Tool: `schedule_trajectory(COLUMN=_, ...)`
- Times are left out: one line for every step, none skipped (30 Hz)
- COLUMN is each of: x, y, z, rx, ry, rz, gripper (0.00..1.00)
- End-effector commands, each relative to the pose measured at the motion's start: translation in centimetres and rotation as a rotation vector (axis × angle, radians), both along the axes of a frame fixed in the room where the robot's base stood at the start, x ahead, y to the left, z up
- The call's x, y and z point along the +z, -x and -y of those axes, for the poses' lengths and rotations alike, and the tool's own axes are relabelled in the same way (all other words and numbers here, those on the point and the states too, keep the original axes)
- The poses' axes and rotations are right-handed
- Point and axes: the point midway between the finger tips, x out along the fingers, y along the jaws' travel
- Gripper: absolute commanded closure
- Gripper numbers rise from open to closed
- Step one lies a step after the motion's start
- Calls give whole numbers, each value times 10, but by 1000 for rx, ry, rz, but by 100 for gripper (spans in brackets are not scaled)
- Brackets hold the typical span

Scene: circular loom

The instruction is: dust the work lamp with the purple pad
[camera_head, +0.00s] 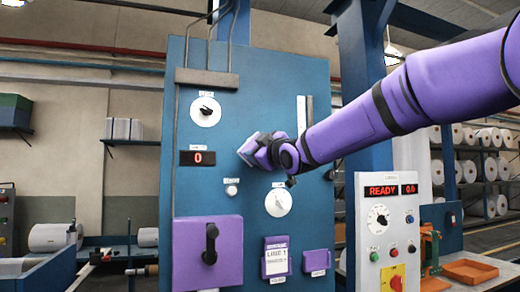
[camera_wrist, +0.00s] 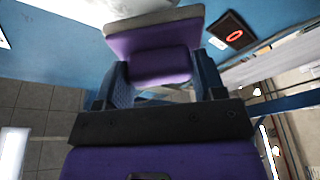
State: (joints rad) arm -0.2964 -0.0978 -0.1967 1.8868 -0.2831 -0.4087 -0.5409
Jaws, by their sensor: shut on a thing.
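The purple pad (camera_wrist: 150,62) with a pale grey face is held between the blue fingers of my gripper (camera_wrist: 162,82) in the wrist view. In the head view, my gripper (camera_head: 265,152) reaches in from the right, with the pad (camera_head: 248,146) at its tip, in front of the blue panel (camera_head: 262,95). The pad's grey side faces the panel; I cannot tell whether they touch. I cannot make out a work lamp for certain in either view.
The panel carries a red "0" display (camera_head: 198,158), a dial (camera_head: 206,110), a round gauge (camera_head: 278,203) and a purple box with a black handle (camera_head: 208,250). A control post (camera_head: 388,230) stands at right, near orange trays (camera_head: 468,270).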

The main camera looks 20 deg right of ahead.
Motion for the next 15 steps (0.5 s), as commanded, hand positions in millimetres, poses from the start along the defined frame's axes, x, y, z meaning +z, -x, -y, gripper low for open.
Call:
schedule_trajectory(x=0, y=-1, z=0, rx=0, ry=0, rz=0, gripper=75)
schedule_trajectory(x=0, y=-2, z=0, rx=0, ry=0, rz=0, gripper=75)
schedule_trajectory(x=0, y=-2, z=0, rx=0, ry=0, rz=0, gripper=75)
schedule_trajectory(x=0, y=-3, z=0, rx=0, ry=0, rz=0, gripper=75)
schedule_trajectory(x=0, y=-3, z=0, rx=0, ry=0, rz=0, gripper=75)
schedule_trajectory(x=0, y=-4, z=0, rx=0, ry=-1, rz=0, gripper=75)
schedule_trajectory(x=0, y=-4, z=0, rx=-1, ry=-1, rz=0, gripper=75)
schedule_trajectory(x=0, y=-5, z=0, rx=-1, ry=-1, rz=0, gripper=75)
schedule_trajectory(x=0, y=-6, z=0, rx=-1, ry=-1, rz=0, gripper=75)
schedule_trajectory(x=0, y=-6, z=0, rx=-1, ry=-1, rz=0, gripper=75)
schedule_trajectory(x=0, y=-6, z=0, rx=-1, ry=-1, rz=0, gripper=75)
schedule_trajectory(x=0, y=-7, z=0, rx=-1, ry=-1, rz=0, gripper=75)
schedule_trajectory(x=0, y=-8, z=0, rx=-1, ry=-1, rz=0, gripper=75)
schedule_trajectory(x=0, y=-8, z=0, rx=-1, ry=-1, rz=0, gripper=75)
schedule_trajectory(x=1, y=-9, z=0, rx=-1, ry=-1, rz=0, gripper=75)
